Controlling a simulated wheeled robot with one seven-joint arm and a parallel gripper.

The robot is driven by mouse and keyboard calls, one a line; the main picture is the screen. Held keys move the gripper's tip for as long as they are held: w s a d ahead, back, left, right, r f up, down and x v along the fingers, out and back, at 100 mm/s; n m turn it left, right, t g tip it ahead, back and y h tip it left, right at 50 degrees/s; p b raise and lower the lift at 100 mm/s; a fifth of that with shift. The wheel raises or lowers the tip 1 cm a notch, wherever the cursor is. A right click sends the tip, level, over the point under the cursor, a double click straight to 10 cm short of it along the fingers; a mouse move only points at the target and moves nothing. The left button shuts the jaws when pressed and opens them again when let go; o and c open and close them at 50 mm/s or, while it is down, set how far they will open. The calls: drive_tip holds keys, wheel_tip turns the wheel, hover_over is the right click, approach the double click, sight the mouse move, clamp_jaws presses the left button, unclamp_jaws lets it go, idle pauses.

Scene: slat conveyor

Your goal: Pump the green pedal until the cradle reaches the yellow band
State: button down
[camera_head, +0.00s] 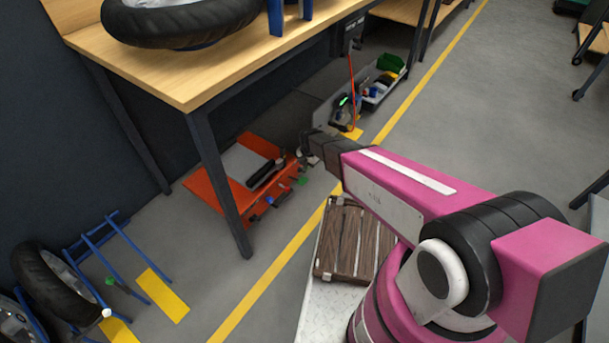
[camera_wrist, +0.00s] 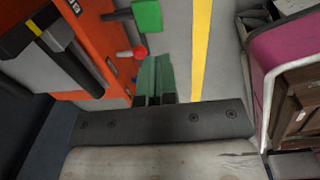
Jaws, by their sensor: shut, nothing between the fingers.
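An orange device (camera_head: 207,187) stands on the floor under the workbench, with a grey plate and a dark bar on it. A small green pedal (camera_head: 302,181) sticks out at its right side. In the wrist view the green pedal (camera_wrist: 147,15) is at the top, beside the orange body (camera_wrist: 92,50), with a red knob (camera_wrist: 132,53) below it. A dark bar with a yellow mark (camera_wrist: 36,28) lies at the upper left; I cannot tell whether it is the cradle. My gripper (camera_wrist: 155,62) is shut and empty, its greenish fingers below the pedal in the picture, apparently apart from it.
The wooden workbench (camera_head: 190,85) overhangs the device, and its dark leg (camera_head: 222,185) stands close in front. A tray of parts (camera_head: 378,88) is behind. A wooden slatted box (camera_head: 342,240) is near my arm. Yellow floor lines (camera_head: 268,275) cross the open floor.

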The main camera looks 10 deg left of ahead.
sight(303, 180)
drive_tip(key=w+a+r+g+h, duration=0.1)
drive_tip(key=w+a+r+h, duration=0.1)
drive_tip(key=a, duration=0.3)
drive_tip(key=shift+w+a+r+h, duration=0.3)
drive_tip(key=shift+r+h, duration=0.2)
drive_tip(key=shift+r, duration=0.35)
drive_tip(key=x, duration=1.4)
drive_tip(key=shift+s, duration=0.15)
